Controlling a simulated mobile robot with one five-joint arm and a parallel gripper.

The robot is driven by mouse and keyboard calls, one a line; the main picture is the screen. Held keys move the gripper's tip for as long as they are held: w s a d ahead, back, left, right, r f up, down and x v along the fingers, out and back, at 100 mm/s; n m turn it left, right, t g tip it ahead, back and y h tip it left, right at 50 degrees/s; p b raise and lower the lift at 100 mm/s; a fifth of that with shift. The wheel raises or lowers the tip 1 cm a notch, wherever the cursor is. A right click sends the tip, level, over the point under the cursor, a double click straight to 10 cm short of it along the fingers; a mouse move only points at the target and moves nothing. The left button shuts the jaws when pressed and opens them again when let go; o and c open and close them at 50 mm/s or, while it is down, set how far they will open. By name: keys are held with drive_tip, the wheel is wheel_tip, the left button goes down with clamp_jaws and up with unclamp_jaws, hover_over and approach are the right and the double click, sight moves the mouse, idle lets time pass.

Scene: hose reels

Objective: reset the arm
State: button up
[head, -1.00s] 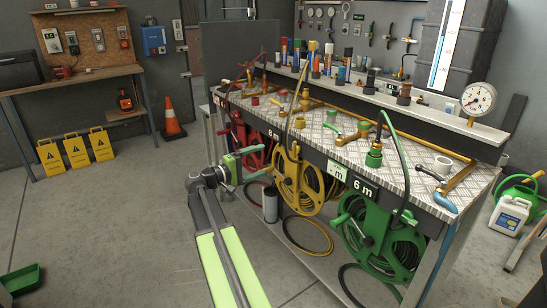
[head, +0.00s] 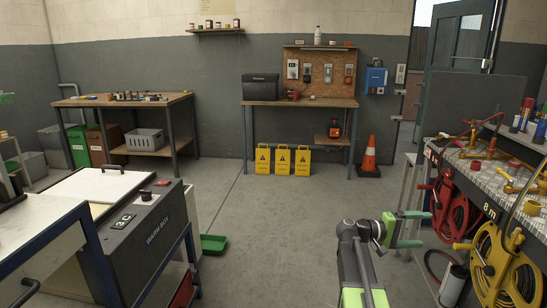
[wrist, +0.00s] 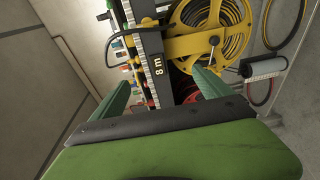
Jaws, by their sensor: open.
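My gripper (head: 408,229) is in the lower right of the head view, at the end of my arm, with its green fingers pointing right toward the hose-reel bench. In the wrist view its two green fingers (wrist: 166,82) stand wide apart with nothing between them. Beyond them are the yellow hose reel (wrist: 212,35), the bench edge with an "8 m" label and part of a red reel. In the head view the yellow reel (head: 497,265) and the red reel (head: 449,208) hang under the bench top, right of my gripper and apart from it.
An orange cone (head: 369,157) and yellow floor signs (head: 283,160) are by the back workbench (head: 302,103). A dark machine (head: 143,240) and a green tray (head: 213,244) are at left. The middle floor is clear.

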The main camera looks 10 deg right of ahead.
drive_tip(key=s+a+f+n+t+y, duration=0.15)
drive_tip(key=a+f+y, duration=0.55)
drive_tip(key=a, duration=0.7)
drive_tip(key=s+a+f+t+y, duration=0.15)
drive_tip(key=a+f+y, duration=0.25)
drive_tip(key=a+f, duration=0.75)
drive_tip(key=s+a+f+y, duration=0.2)
drive_tip(key=a+f+y, duration=0.3)
drive_tip(key=a, duration=1.3)
wheel_tip(320, 180, up, 27)
drive_tip(key=a+y+p, duration=0.1)
drive_tip(key=p, duration=2.5)
